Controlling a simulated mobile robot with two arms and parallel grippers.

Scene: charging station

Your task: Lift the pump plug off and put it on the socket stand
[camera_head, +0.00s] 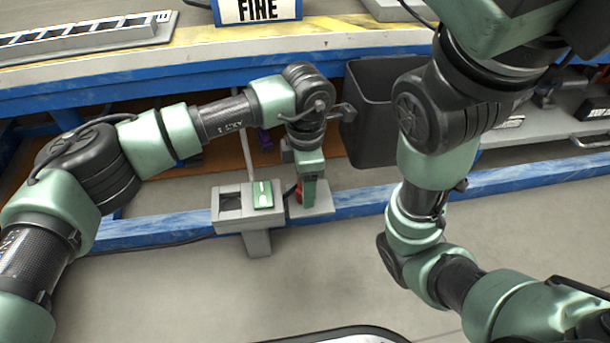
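A small grey stand (257,241) rises from the floor in front of the blue rail. Its top has a dark recess (231,201) on the left and a green panel with a white mark (263,195) on the right. A grey ledge (322,209) adjoins it on the right. My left gripper (307,192) points down over this ledge; its fingers are small and dark. A small red part (299,194) shows beside them; I cannot tell whether it is the pump plug or whether it is held. My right arm crosses the right side, and its gripper is out of frame.
A dark grey bin (372,110) stands behind and right of my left wrist. A blue-edged table (170,70) with a "FINE" sign (257,10) runs across the back. A low blue rail (360,202) crosses behind the stand. The floor (190,290) in front is clear.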

